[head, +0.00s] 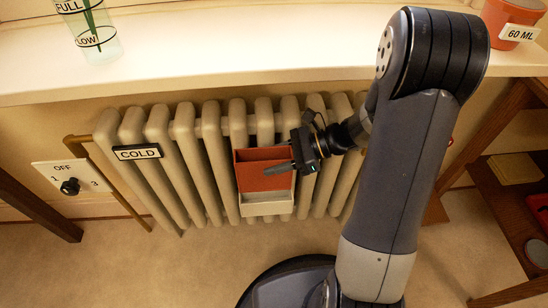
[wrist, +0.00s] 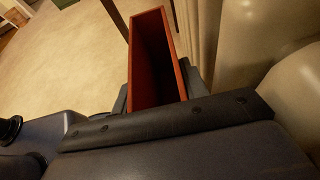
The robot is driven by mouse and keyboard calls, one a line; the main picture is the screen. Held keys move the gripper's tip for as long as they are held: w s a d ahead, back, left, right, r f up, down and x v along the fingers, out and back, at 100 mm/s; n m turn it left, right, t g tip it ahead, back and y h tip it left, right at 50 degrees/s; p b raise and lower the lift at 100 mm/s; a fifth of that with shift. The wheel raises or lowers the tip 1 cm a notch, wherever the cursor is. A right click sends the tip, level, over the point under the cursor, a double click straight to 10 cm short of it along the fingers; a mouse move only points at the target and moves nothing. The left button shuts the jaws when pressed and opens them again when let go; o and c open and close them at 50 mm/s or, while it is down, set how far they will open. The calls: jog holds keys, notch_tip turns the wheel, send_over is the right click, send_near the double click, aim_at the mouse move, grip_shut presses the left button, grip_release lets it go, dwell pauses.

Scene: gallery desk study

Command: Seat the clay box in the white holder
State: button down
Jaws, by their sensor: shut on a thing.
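The clay box (head: 262,181) is a reddish, open-topped box in front of the radiator in the head view. It shows large, with its open top towards the camera, in the wrist view (wrist: 144,70). My gripper (head: 283,167) reaches in from the right and is shut on the box; its dark jaws flank the box in the wrist view (wrist: 157,92). The white holder (head: 268,208) hangs at the lower front of the radiator, directly below the box in the head view. The box's bottom edge meets or overlaps the holder's top; I cannot tell how deep it sits.
The cream radiator (head: 187,135) stands close behind, with a COLD sign (head: 138,153). A white shelf (head: 230,45) overhangs it, carrying a marked glass (head: 97,42) and a clay pot (head: 508,17). A brown side table (head: 490,180) stands right. Floor is open at lower left.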

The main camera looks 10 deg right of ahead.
jog(key=shift+r, duration=0.15)
jog(key=shift+f+b, duration=1.15)
jog(key=shift+f, duration=1)
jog(key=shift+p, duration=0.4)
jog(key=shift+f, duration=0.15)
jog(key=shift+f+b, duration=0.45)
jog(key=shift+f, duration=0.15)
jog(key=shift+f, duration=0.2)
jog(key=shift+f+b, duration=0.35)
jog(key=shift+f, duration=0.45)
jog(key=shift+f+b, duration=0.4)
jog(key=shift+b, duration=0.1)
